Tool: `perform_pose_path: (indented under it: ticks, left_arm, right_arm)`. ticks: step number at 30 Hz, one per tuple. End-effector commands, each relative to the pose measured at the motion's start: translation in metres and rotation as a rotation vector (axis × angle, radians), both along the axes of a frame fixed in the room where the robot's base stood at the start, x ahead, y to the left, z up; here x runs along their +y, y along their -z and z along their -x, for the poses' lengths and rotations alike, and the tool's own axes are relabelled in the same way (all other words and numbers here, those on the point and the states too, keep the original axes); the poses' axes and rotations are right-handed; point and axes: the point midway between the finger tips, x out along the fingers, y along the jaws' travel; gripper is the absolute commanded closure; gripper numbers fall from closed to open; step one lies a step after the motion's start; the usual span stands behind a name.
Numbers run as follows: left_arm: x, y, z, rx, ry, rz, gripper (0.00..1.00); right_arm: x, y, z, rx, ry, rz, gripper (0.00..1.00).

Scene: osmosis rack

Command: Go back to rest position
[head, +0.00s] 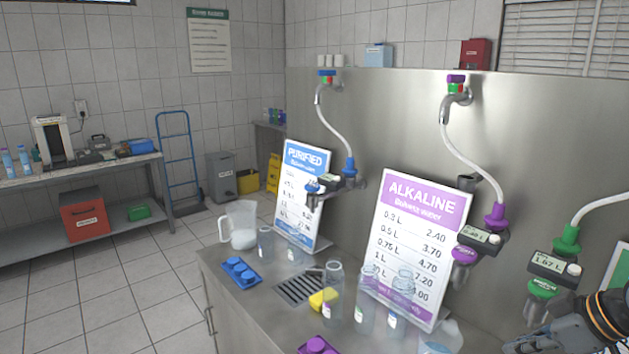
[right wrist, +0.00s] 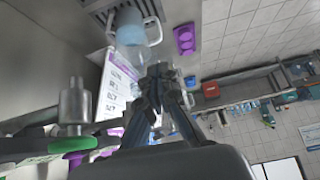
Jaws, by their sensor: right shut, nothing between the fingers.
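My right gripper (head: 535,338) is at the bottom right corner of the head view, in front of the steel counter and below the green-fitted dispenser (head: 545,280). In the right wrist view my right gripper (right wrist: 160,75) is shut with its fingers together and nothing between them. Past its fingers, a jug with bluish water (right wrist: 125,55) and a purple cap tray (right wrist: 184,40) show. A green valve part (right wrist: 72,145) is close on its left. My left gripper is in neither view.
The steel counter holds a purple ALKALINE sign (head: 420,245), a blue PURIFIED sign (head: 302,195), several clear bottles, a yellow sponge (head: 323,299), a blue cap tray (head: 240,271) and a clear pitcher (head: 240,225). Hoses hang from the back panel (head: 390,120). Tiled floor lies open at left.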

Motion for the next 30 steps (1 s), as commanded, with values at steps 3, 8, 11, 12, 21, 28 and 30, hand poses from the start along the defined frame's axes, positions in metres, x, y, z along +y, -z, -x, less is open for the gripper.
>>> perform_pose_path:
  ticks: [3,8,11,12,21,28,30]
  left_arm:
    - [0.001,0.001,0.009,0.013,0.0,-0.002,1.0]
    - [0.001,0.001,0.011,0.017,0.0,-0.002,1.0]
    - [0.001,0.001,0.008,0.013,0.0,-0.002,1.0]
    - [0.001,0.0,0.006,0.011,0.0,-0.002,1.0]
    - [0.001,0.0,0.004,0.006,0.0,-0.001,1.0]
    - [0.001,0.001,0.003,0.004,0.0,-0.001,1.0]
    - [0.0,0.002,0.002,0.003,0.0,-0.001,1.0]
  right_arm:
    - [0.03,0.074,0.016,0.063,0.006,0.02,1.0]
    - [0.08,0.172,0.066,0.129,0.076,0.055,1.0]
    - [0.104,0.207,0.101,0.155,0.148,0.072,1.0]
    - [0.11,0.216,0.113,0.162,0.177,0.079,1.0]
    - [0.133,0.244,0.181,0.216,0.384,0.116,1.0]
    - [0.134,0.254,0.215,0.256,0.519,0.154,1.0]
    - [0.134,0.272,0.209,0.26,0.512,0.158,1.0]
